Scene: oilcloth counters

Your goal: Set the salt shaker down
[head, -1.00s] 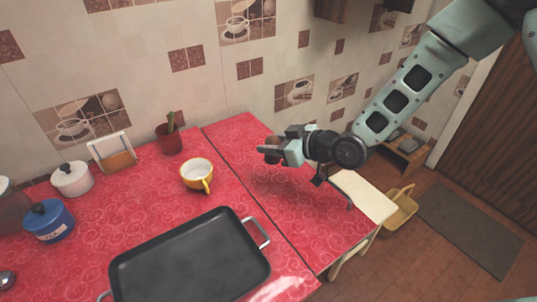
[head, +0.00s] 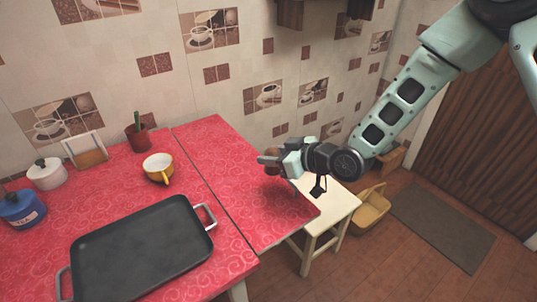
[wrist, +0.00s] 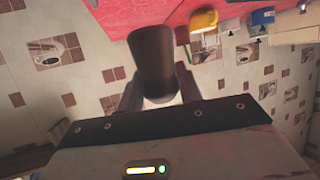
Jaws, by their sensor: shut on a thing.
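My gripper (head: 275,160) is shut on the salt shaker (head: 268,164), a small brown thing mostly hidden by the fingers in the head view. In the wrist view the shaker (wrist: 152,58) shows as a dark brown cylinder with a paler end toward the camera, between the two fingers. The gripper holds it over the right part of the red counter (head: 215,150), near its right edge. It looks apart from the counter, but I cannot tell how high.
A black tray (head: 140,250) lies at the front of the counter. A yellow cup (head: 158,165), a potted cactus (head: 138,138), a white pot (head: 46,173) and a blue tea canister (head: 22,210) stand on the left. The right section is clear. A cream stool (head: 335,208) stands beyond the edge.

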